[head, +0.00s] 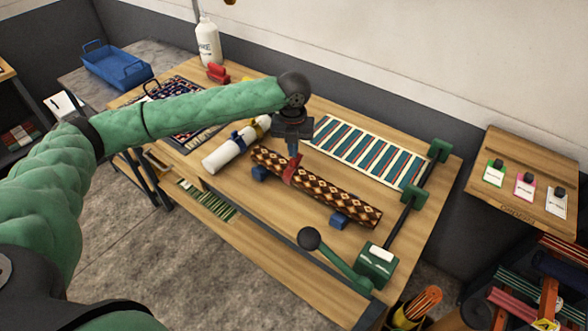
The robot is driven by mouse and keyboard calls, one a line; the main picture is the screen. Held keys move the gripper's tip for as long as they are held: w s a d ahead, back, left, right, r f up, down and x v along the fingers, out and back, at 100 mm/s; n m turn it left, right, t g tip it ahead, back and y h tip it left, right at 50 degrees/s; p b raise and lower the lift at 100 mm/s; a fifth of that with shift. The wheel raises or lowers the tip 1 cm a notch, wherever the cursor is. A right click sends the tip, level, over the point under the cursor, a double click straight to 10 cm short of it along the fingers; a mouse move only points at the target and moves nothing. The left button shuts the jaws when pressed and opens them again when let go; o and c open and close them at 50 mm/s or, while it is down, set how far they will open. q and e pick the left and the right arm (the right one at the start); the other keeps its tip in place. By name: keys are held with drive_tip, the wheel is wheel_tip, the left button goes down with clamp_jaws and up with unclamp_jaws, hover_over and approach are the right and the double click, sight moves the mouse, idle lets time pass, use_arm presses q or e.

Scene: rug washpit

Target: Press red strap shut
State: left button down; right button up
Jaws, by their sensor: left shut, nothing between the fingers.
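A rolled rug (330,191) with a brown and cream diamond pattern lies across blue support blocks (339,220) on the wooden table. The red strap (290,174) sits around the roll, left of its middle. My left gripper (294,157) points down right over the red strap, its fingers shut and empty. The fingertips are at the top of the strap; I cannot tell whether they touch it. The gripper partly hides the strap's upper side, so I cannot see if it is closed. My right gripper is out of view.
A white roll (223,155) with blue and tan straps lies left of the rug. A striped flat rug (368,152) lies behind. A green device with a black-knobbed lever (345,268) stands at the table's right end. A white bottle (208,43) stands at the back.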

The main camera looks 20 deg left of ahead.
use_arm(q)
drive_tip(key=shift+f, duration=0.1)
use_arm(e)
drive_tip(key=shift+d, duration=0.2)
use_arm(q)
drive_tip(key=shift+f, duration=0.65)
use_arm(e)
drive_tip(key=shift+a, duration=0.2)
use_arm(q)
drive_tip(key=shift+f, duration=0.1)
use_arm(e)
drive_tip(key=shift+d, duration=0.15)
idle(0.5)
use_arm(q)
drive_tip(key=shift+r, duration=0.3)
drive_tip(key=shift+r+p, duration=0.1)
drive_tip(key=shift+p, duration=0.2)
drive_tip(key=shift+r+p, duration=0.55)
drive_tip(key=shift+r, duration=0.25)
drive_tip(key=shift+r+p, duration=0.4)
drive_tip(key=shift+p, duration=0.1)
drive_tip(key=shift+r, duration=0.15)
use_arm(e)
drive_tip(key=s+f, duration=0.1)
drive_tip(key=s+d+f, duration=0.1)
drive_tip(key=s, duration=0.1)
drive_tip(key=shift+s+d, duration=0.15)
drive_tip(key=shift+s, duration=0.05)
